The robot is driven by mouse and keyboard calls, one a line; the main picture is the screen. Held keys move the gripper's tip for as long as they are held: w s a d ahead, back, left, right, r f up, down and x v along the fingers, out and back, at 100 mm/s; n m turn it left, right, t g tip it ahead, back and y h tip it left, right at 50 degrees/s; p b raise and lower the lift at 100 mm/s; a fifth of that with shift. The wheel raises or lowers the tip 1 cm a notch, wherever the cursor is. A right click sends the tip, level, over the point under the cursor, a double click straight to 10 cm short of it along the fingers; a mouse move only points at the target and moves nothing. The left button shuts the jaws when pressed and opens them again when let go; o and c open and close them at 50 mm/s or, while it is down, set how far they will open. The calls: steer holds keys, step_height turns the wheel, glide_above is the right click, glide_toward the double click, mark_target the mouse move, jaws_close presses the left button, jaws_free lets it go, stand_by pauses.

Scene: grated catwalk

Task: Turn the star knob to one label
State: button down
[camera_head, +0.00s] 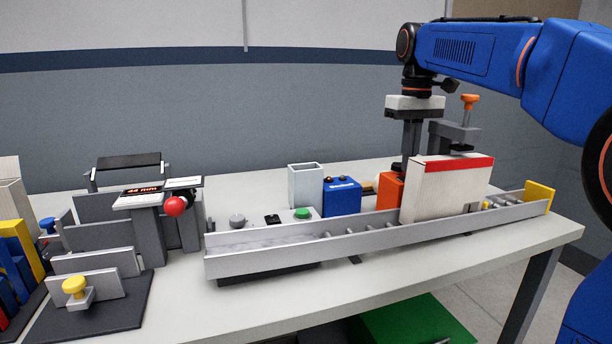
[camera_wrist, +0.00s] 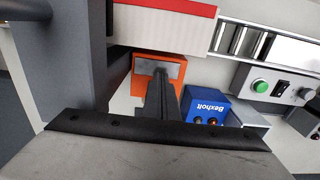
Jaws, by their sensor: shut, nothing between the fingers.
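Several knobs show in the head view, and I cannot tell for sure which is the star knob. A yellow knob (camera_head: 75,286) is on a metal fixture at the front left. A blue knob (camera_head: 48,225) is behind it. An orange knob (camera_head: 469,100) tops a grey clamp (camera_head: 454,136) at the right. No knob labels are readable. My gripper (camera_head: 406,166) points down, shut and empty, behind a white box with a red stripe. In the wrist view its fingers (camera_wrist: 160,82) are over an orange block (camera_wrist: 141,69) with a grey top; contact is unclear.
The white box (camera_head: 447,191) stands at a long roller conveyor (camera_head: 290,249). Behind the conveyor are a blue Bexholt box (camera_head: 342,198), a green button (camera_head: 302,213) and a grey dial (camera_head: 237,221). A gauge with a red ball (camera_head: 176,206) stands left. The front right tabletop is clear.

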steer(key=shift+s+a, duration=0.1)
steer(key=shift+a, duration=0.75)
steer(key=shift+s, duration=0.2)
steer(key=shift+s, duration=0.2)
step_height(320, 180, up, 6)
stand_by(0.9)
steer(key=shift+w+d+f, duration=0.2)
steer(key=shift+d+f, duration=0.2)
steer(key=shift+f, duration=0.6)
steer(key=shift+w+d+f, duration=0.2)
steer(key=shift+d+f, duration=0.15)
steer(key=shift+f, duration=0.65)
steer(key=shift+w+d+f, duration=0.2)
steer(key=shift+d+f, duration=0.2)
steer(key=shift+f, duration=0.6)
steer(key=shift+w+a, duration=0.1)
